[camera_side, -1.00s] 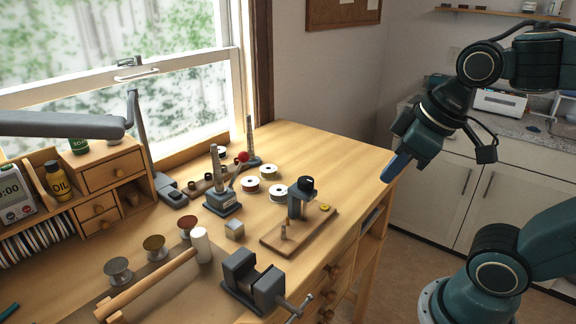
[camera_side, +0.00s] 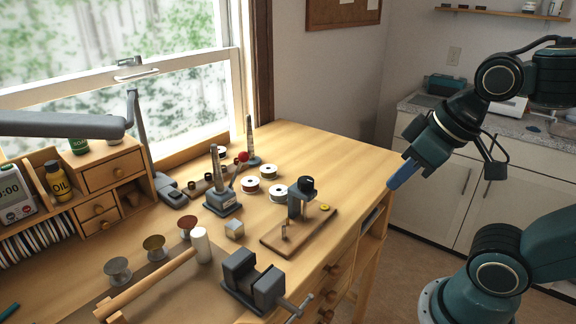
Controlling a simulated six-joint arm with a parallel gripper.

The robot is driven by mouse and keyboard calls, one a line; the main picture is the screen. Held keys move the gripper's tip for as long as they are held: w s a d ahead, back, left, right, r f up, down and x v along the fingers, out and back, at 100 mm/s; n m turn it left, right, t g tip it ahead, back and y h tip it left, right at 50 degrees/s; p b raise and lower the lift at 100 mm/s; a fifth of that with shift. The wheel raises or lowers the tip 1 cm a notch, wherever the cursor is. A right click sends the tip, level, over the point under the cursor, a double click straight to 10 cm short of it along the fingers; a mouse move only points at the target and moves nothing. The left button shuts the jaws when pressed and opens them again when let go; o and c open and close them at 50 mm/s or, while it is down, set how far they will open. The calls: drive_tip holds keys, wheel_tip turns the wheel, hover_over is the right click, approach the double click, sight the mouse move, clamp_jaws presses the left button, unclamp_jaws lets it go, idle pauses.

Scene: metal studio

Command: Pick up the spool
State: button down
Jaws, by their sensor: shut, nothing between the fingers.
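Several spools are on the wooden workbench. More spool-like pieces stand at the front left: a grey one (camera_side: 118,270), a brass-coloured one (camera_side: 154,247) and a reddish one (camera_side: 187,227). I cannot tell which one the task means. My gripper (camera_side: 393,186) has blue fingers, is shut and empty, and hangs above the bench's right edge, apart from all the spools.
A small press on a wooden base (camera_side: 284,240) stands between my gripper and the white spools. A grey vise (camera_side: 251,283) is at the front edge, and a dark post stand (camera_side: 222,202) is left of the spools. The back right of the bench (camera_side: 325,150) is clear.

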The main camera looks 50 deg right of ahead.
drive_tip(key=c, duration=0.7)
unclamp_jaws()
drive_tip(key=shift+w+r, duration=0.1)
